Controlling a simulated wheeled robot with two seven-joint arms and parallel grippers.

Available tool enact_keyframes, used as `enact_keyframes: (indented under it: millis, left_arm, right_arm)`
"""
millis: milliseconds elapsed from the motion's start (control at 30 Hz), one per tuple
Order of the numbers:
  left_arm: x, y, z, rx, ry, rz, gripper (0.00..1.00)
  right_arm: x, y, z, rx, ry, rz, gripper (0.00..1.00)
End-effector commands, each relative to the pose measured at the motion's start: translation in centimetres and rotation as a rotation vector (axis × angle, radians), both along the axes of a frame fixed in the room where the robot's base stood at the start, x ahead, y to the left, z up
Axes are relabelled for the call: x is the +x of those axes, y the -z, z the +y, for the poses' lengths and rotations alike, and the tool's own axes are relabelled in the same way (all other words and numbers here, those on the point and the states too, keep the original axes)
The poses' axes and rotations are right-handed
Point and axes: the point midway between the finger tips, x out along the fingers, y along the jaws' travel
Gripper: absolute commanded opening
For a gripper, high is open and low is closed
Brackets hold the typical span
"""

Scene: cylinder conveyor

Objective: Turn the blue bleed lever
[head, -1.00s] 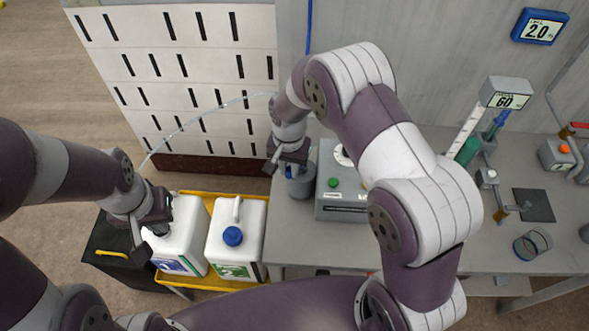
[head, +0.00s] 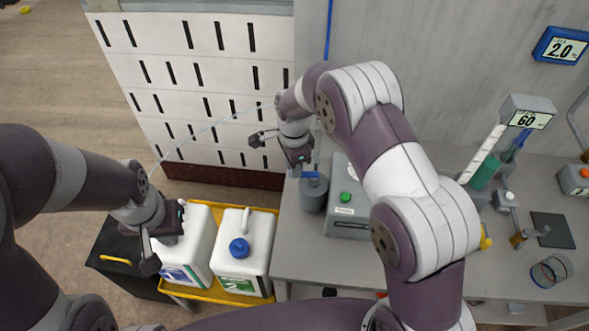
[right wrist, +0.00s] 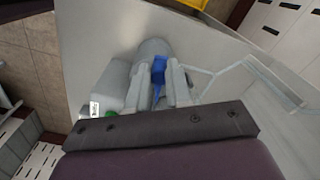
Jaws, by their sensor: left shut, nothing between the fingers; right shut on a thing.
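The blue bleed lever (head: 311,175) sits on top of a grey cylindrical pot (head: 313,195) at the left end of the bench. My right gripper (head: 300,168) is at the lever, shut on it. In the right wrist view the blue lever (right wrist: 158,70) stands between the two fingers, with the grey pot behind it. The fingers cover part of the lever. My left gripper (head: 158,240) is shut and empty, beside the left white jug (head: 198,245); I cannot tell whether it touches the jug.
A second white jug (head: 240,255) with a blue cap stands in the yellow tray (head: 222,296). A grey box (head: 350,208) with a green button stands right of the pot. A slotted white panel (head: 200,90) is behind. A black cart (head: 115,262) is at left.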

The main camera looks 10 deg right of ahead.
Motion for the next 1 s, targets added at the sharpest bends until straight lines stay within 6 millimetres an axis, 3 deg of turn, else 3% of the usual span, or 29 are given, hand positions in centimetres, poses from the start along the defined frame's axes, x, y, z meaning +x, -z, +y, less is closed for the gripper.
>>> enact_keyframes:
  millis: [300,867,900,933,1000]
  left_arm:
    - [0.00,0.30,0.00,0.000,0.000,0.000,0.00]
    - [0.00,0.32,0.00,0.000,0.000,0.000,0.00]
    - [0.00,0.32,0.00,0.000,0.000,0.000,0.00]
    - [0.00,0.32,0.00,0.000,0.000,0.000,0.00]
    - [0.00,0.33,0.00,0.000,0.000,0.000,0.00]
  right_arm:
    - [0.77,-0.17,-0.12,0.001,0.114,-0.006,0.00]
    - [0.93,-0.24,-0.17,0.002,0.139,-0.007,0.00]
    - [0.93,-0.24,-0.17,0.002,0.138,-0.008,0.32]
    - [0.92,-0.23,-0.17,0.002,0.138,-0.007,0.42]
    - [0.87,-0.18,-0.17,0.001,0.138,-0.006,0.45]
